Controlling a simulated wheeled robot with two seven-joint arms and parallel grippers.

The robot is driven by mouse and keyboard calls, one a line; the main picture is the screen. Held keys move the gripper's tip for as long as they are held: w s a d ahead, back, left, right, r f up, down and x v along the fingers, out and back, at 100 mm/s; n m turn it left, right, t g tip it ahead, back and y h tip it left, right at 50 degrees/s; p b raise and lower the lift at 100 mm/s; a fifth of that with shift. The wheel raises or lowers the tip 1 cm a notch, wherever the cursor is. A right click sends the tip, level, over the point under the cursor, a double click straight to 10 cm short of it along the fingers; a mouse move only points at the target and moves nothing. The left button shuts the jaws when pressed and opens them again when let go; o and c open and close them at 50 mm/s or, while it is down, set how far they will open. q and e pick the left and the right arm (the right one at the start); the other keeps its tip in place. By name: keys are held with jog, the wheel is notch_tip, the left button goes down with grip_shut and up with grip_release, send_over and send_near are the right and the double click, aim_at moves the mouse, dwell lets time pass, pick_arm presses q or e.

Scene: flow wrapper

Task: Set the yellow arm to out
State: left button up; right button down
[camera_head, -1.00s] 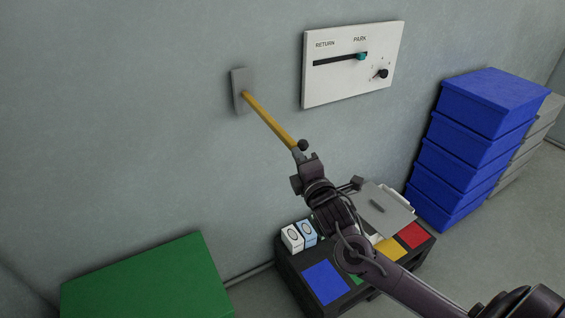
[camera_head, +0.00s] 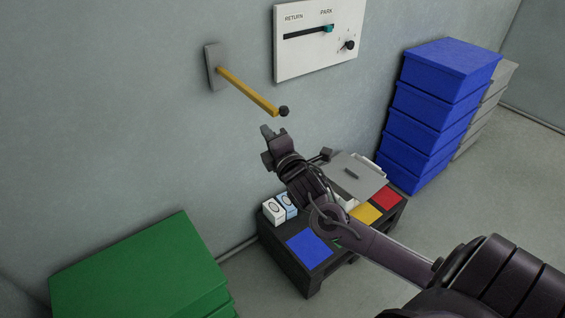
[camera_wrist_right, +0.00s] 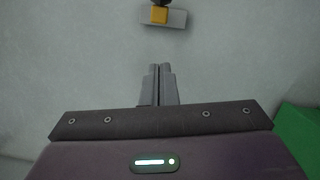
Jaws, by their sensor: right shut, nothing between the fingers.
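The yellow arm (camera_head: 247,91) is a bar with a black knob (camera_head: 284,111) on its free end, fixed to a grey plate (camera_head: 212,68) on the wall. It sticks out from the wall toward the lower right. In the right wrist view the yellow arm (camera_wrist_right: 159,15) shows end-on at the top, in front of the plate, with its dark knob cut by the frame edge. My right gripper (camera_head: 266,130) is just below and left of the knob, apart from it. In the right wrist view its fingers (camera_wrist_right: 158,84) are together, with nothing between them. My left gripper is not in view.
A white wall panel (camera_head: 297,66) marked RETURN and PARK has a teal slider and a black knob. A dark low bench (camera_head: 313,276) with coloured squares and small boxes stands below my right arm. Blue bins (camera_head: 431,110) are stacked at right, green ones (camera_head: 140,265) at lower left.

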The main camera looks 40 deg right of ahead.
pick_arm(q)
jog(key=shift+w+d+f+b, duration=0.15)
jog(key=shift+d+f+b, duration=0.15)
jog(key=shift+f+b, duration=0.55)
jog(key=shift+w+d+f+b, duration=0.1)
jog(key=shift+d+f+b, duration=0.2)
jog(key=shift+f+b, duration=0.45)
pick_arm(e)
jog(key=s+d, duration=0.1)
jog(key=s, duration=0.7)
jog(key=shift+s+f, duration=0.3)
jog(key=shift+f, duration=0.15)
